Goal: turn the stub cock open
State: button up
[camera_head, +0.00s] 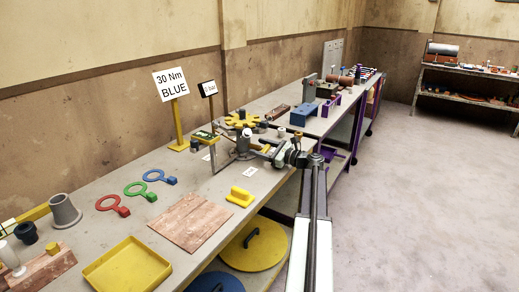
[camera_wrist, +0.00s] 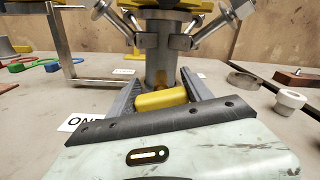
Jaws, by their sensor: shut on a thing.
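The stub cock shows in the wrist view as an upright grey metal stub (camera_wrist: 160,62) with a yellow handle (camera_wrist: 162,99) low on its near side. My gripper (camera_wrist: 163,92) has its two grey fingers on either side of the yellow handle and is shut on it. In the head view the grey stub (camera_head: 243,143) stands on the bench, and my gripper (camera_head: 268,151) reaches it from the right. The handle's full length and its exact angle to the stub are partly hidden by my fingers and palm.
A metal frame (camera_wrist: 62,50) stands left of the stub, with bolted arms above it. A white knob (camera_wrist: 290,101) and a metal disc (camera_wrist: 243,80) lie at right. In the head view, a yellow grip block (camera_head: 241,196), coloured rings (camera_head: 136,188) and a yellow tray (camera_head: 127,268) occupy the nearer bench.

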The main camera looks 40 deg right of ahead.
aim_at(267, 150)
jog(key=shift+a+f+n, duration=0.1)
jog(key=shift+a+n, duration=0.05)
jog(key=shift+n, duration=1.05)
jog(key=shift+s, duration=0.1)
jog(key=o, duration=1.4)
jog(key=shift+c, duration=0.2)
jog(key=v, duration=0.8)
